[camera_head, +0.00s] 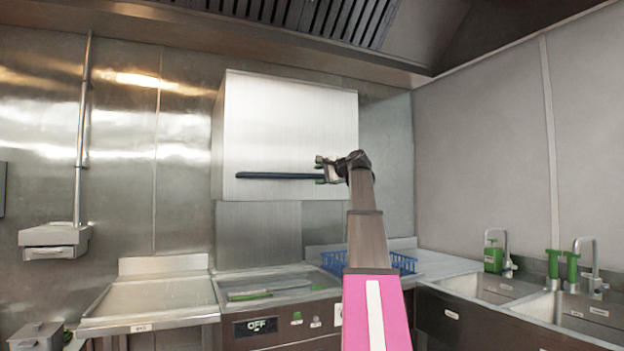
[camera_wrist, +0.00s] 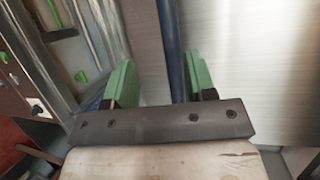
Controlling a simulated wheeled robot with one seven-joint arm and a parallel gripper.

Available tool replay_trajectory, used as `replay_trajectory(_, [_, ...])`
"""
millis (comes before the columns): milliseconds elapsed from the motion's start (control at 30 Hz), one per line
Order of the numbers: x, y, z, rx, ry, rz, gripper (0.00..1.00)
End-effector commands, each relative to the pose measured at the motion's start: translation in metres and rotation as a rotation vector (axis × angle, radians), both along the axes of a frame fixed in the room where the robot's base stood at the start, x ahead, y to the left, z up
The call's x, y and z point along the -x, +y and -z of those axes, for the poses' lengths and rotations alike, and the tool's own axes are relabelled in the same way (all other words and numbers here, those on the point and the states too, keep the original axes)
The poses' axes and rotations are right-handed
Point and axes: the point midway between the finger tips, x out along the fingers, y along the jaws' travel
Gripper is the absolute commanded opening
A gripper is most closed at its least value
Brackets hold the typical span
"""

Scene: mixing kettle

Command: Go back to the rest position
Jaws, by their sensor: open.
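My gripper (camera_head: 328,171) is raised in front of the stainless box-like hood of the machine (camera_head: 290,125), at the right end of its dark blue bar handle (camera_head: 275,176). In the wrist view my gripper (camera_wrist: 160,82) has its two green fingers spread apart. I cannot tell how deep the bar lies between the fingers.
Below is a counter with a panel reading OFF (camera_head: 262,326). A blue basket (camera_head: 335,262) stands behind my arm. Sinks with taps (camera_head: 505,288) are at the right, and a sloped steel table (camera_head: 150,298) is at the left. The space left of the hood is clear.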

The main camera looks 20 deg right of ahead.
Motion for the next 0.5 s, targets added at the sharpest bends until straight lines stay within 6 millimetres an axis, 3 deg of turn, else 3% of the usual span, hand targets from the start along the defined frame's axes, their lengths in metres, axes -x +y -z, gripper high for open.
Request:
replay_trajectory(167, [0.0134,-0.0061,-0.0027,0.000,0.000,0.000,0.51])
replay_trajectory(500, [0.0147,-0.0069,-0.0034,0.000,0.000,0.000,0.51])
